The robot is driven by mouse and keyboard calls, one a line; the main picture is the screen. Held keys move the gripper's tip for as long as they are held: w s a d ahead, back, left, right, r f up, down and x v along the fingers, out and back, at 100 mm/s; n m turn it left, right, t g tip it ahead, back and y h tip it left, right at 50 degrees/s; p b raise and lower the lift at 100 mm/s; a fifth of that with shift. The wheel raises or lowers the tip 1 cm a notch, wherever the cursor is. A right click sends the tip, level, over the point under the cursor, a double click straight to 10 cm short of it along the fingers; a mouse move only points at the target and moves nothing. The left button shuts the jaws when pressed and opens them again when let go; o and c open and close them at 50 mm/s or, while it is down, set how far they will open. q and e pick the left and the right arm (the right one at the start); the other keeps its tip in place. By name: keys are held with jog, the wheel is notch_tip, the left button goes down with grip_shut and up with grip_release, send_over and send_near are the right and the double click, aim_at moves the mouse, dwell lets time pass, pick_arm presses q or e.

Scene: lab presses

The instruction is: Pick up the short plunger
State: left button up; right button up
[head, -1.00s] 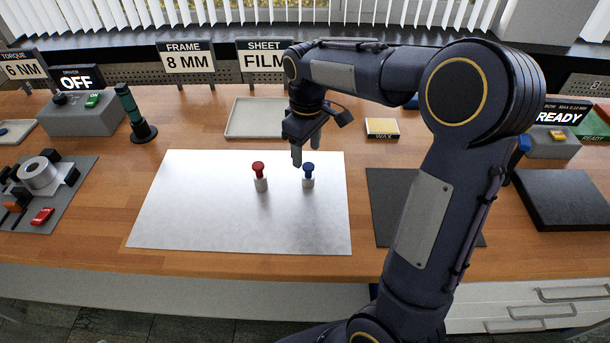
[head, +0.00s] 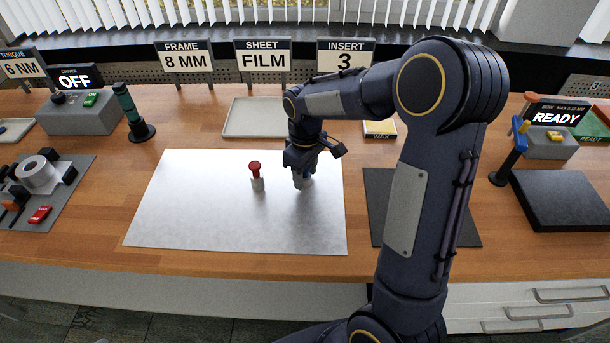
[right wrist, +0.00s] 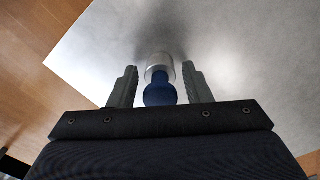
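Two small plungers with pale cylindrical bases stand upright on the silver sheet (head: 200,215). One has a red top (head: 256,178). The other has a blue top and looks slightly the shorter in the earlier head view; this blue plunger (right wrist: 160,94) is now mostly hidden by my right gripper in the head view. My right gripper (head: 303,181) is lowered over it. In the right wrist view the fingers stand on either side of the blue plunger, with a visible gap on both sides, so the gripper is open. My left gripper is not in view.
The red plunger stands close to the left of my right gripper. A grey tray (head: 258,132) and a yellow wax box (head: 380,129) lie behind. A dark mat (head: 460,228) lies right of the sheet. The sheet's left half is clear.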

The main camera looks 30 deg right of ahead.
jog(key=c, duration=0.8)
jog(key=shift+r, duration=0.15)
